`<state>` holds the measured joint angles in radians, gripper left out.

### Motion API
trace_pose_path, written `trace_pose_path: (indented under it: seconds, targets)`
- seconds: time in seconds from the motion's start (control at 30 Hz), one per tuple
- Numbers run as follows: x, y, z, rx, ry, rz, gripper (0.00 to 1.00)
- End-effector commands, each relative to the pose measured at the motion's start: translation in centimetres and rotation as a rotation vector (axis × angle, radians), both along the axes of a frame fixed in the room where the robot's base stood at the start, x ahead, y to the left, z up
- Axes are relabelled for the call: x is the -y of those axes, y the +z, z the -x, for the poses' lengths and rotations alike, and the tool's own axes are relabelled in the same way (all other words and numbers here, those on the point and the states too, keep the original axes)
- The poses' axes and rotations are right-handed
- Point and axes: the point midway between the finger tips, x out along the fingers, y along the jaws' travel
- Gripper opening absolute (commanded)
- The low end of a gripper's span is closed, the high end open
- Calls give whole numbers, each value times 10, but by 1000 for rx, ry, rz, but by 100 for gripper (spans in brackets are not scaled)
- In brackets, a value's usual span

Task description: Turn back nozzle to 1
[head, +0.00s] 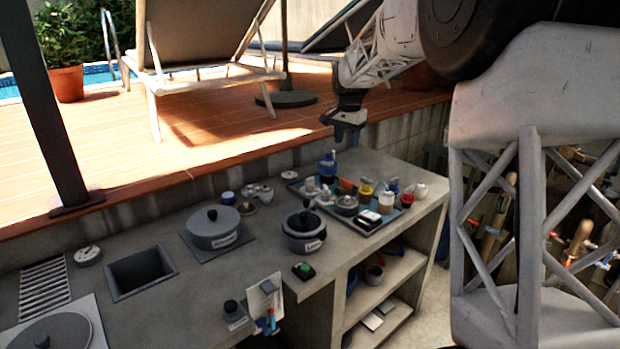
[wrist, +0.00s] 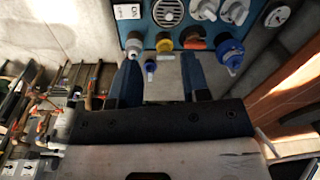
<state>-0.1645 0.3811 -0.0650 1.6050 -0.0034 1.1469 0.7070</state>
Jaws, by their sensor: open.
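Several small knob-like and cup-like fittings stand on a blue-grey tray (head: 344,224) on the counter. In the wrist view the tray's blue surface (wrist: 150,27) carries a blue fitting (wrist: 230,52), an orange-red one (wrist: 194,40), a yellow one (wrist: 164,44) and two grey-white ones (wrist: 236,12). I cannot tell which is the back nozzle, and no number setting is readable. A blue bottle-like fitting (head: 327,166) stands at the tray's back left corner. My gripper (head: 346,134) is open and empty above the back of the tray. In the wrist view its two blue fingers (wrist: 160,75) touch nothing.
A green-buttoned switch (head: 304,270) sits near the front edge. Open shelves (head: 385,290) are below. A raised tiled deck (head: 190,150) borders the counter's back.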

Motion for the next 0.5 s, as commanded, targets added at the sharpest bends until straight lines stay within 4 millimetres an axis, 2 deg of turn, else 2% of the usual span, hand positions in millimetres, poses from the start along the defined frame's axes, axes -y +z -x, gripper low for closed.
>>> trace_pose_path:
  seconds: [0.1, 0.5]
  targets:
    - [-13, -13, -26, -7, -22, -1, 43]
    - [-53, -60, -102, -33, -102, -3, 43]
